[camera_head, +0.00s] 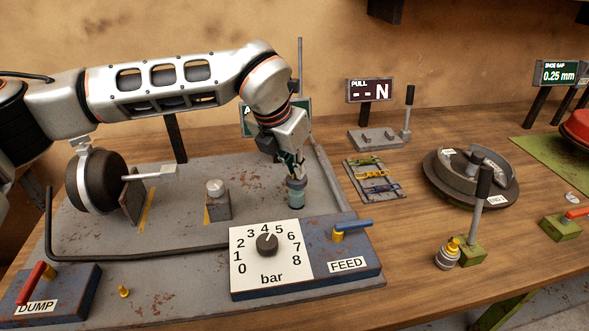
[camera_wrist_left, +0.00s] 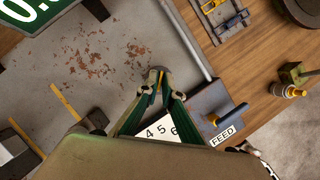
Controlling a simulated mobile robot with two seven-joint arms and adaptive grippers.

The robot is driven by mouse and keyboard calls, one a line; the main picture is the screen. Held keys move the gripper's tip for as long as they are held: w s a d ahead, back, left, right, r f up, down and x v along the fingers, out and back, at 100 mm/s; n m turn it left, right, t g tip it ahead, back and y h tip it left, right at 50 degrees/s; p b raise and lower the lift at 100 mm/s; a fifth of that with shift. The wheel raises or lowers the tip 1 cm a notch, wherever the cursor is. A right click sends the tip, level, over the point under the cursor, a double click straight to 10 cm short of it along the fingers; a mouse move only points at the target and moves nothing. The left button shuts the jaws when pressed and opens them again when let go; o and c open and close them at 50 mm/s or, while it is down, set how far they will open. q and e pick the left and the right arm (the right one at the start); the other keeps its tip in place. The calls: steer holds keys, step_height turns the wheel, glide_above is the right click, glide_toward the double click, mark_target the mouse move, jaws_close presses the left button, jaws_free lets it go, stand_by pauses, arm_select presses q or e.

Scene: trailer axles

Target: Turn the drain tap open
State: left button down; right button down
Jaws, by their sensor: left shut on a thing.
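My left gripper (camera_head: 291,165) reaches down over the grey rusty plate. It is shut on the top of a small upright teal-and-grey cylinder (camera_head: 297,193), whose upper end is partly hidden by the fingers. In the left wrist view the green-sided fingers (camera_wrist_left: 157,88) close in on the small round grey top of this part. No part is labelled as a drain tap, and I cannot tell for sure which one it is. A red lever (camera_head: 30,283) is on the blue block labelled DUMP at the lower left. A small yellow fitting (camera_head: 124,291) is on the plate beside that block. My right gripper is not in view.
A bar dial (camera_head: 267,244) and a blue FEED lever (camera_head: 352,225) stand just in front of the held part. A grey block with a round knob (camera_head: 217,198) and a black round chamber (camera_head: 96,182) are to the left. A pipe runs close on the right.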

arm_select(q)
steer(key=n+y, duration=0.1)
steer(key=n, duration=0.1)
steer(key=n+b, duration=0.1)
steer(key=n, duration=0.1)
steer(key=shift+d+n+t+y, duration=0.15)
steer(key=shift+n+t+y, duration=0.15)
steer(key=shift+t+y, duration=0.1)
steer(key=n, duration=0.2)
steer(key=n+y, duration=0.1)
steer(key=n, duration=0.1)
steer(key=shift+d+r+y, duration=0.1)
steer(key=shift+y, duration=0.2)
steer(key=shift+n, duration=0.3)
steer(key=c, duration=2.3)
jaws_free()
steer(key=v, duration=1.2)
steer(key=shift+d, duration=0.1)
